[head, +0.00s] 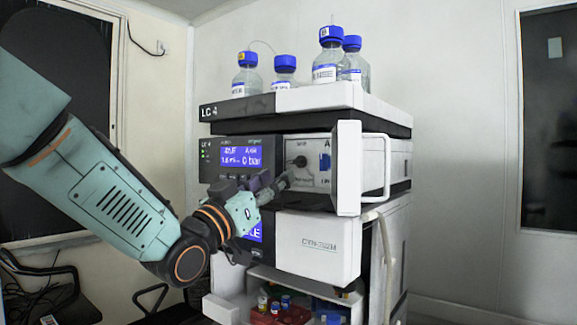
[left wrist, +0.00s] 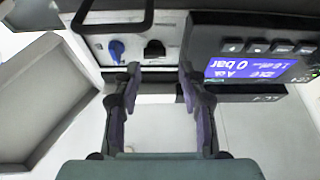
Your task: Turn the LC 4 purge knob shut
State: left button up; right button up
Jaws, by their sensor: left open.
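The LC 4 stack (head: 255,108) stands at the centre of the head view. Its pump panel (head: 309,178) carries a dark round knob (head: 300,161) and a blue knob (head: 324,161). I cannot read which is the purge knob. In the left wrist view, upside down, the dark knob (left wrist: 154,48) lies ahead between the fingertips, and the blue knob (left wrist: 116,49) is just left of them. My left gripper (head: 272,186) is open and empty in front of the panel, apart from the knobs; it also shows in the left wrist view (left wrist: 159,76). My right gripper is not in view.
The lit display (head: 241,157) reads 0 bar, left of the panel. An open white door (head: 348,168) with a handle stands right of the knobs. Several blue-capped bottles (head: 327,65) stand on top. A lower tray holds small vials (head: 275,309).

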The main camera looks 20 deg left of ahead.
aim_at(295, 163)
pick_arm(q)
jog(key=w+d+r, duration=0.1)
jog(key=w+p, duration=0.1)
jog(key=w+d+r+p, duration=0.1)
jog(key=w, duration=0.1)
jog(key=shift+d+r, duration=0.3)
jog(key=shift+r, duration=0.05)
jog(key=shift+w+a+f, duration=0.15)
jog(key=shift+w+a, duration=0.15)
jog(key=shift+a, duration=0.1)
jog(key=shift+d+h, duration=0.3)
jog(key=shift+s+d, duration=0.1)
jog(key=shift+d, duration=0.2)
jog(key=shift+c, duration=1.4)
jog(key=shift+a, duration=0.45)
jog(key=c, duration=0.3)
jog(key=shift+d, duration=0.25)
grip_shut()
jog(key=shift+a, duration=0.1)
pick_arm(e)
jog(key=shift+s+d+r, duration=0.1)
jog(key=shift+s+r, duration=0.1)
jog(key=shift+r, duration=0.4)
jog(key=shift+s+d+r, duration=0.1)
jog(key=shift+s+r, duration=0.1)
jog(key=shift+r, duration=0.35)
